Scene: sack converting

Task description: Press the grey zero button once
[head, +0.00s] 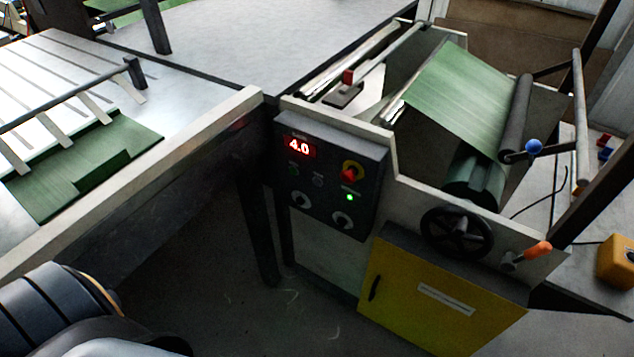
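The dark control panel (333,150) is on the front of the machine, near the middle of the head view. A small grey button (318,180) sits below its red display (299,147), which reads 4.0. Its label is too small to read, so I cannot confirm that it is the zero button. A dim greenish button (293,170) is to its left. Neither gripper is in view. Only a dark rounded part of my own body shows at the lower left, well apart from the panel.
A red stop button on a yellow ring (352,171), a lit green lamp (349,197) and two round knobs (342,220) share the panel. A handwheel (457,232) and yellow cabinet (435,298) are to the right. Open floor (215,270) lies before the panel.

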